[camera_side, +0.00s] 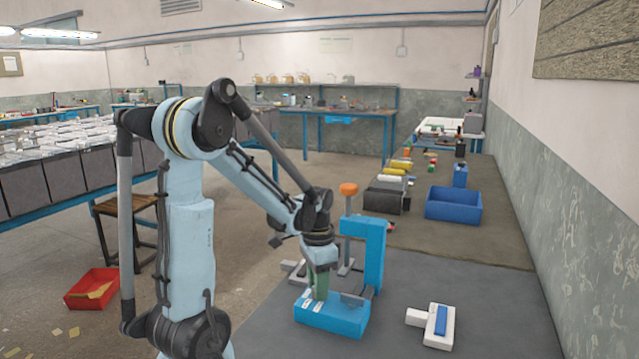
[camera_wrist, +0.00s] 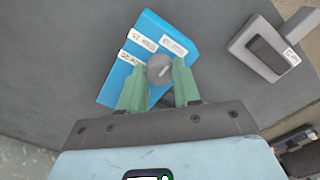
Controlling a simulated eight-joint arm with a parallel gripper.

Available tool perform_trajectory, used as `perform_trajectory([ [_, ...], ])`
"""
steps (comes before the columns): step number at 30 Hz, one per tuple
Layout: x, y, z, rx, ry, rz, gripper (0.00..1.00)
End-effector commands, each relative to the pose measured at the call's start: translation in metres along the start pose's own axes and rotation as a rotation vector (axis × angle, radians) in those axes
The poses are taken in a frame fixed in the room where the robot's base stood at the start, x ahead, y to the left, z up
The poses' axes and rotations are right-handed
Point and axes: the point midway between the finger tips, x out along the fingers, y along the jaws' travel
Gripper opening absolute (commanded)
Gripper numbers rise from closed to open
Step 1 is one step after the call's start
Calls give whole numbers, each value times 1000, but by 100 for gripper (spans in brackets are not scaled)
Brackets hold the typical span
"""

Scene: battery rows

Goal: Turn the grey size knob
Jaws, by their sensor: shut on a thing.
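The grey size knob (camera_wrist: 160,68) is a round knob on the blue box (camera_wrist: 119,77), beside white labels with dark print. In the wrist view my gripper (camera_wrist: 159,75) has its two green fingers on either side of the knob, shut on it. In the side view my gripper (camera_side: 319,293) points down onto the top of the blue box (camera_side: 340,319), and its fingers hide the knob there. The label print is too small to read surely.
A white device with a blue bar (camera_side: 436,327) lies to the right on the grey mat (camera_side: 480,295). A blue bin (camera_side: 453,206) and a dark box (camera_side: 384,199) stand further back.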

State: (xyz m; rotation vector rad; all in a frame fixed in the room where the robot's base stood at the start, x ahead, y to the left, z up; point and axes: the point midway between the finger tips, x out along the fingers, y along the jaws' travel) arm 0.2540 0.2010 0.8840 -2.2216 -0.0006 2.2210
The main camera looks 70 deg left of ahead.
Motion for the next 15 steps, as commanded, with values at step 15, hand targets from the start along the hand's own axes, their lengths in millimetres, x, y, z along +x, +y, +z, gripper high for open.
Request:
perform_trajectory([
  [15, 0, 0, 0, -161, -1, 2, 2],
])
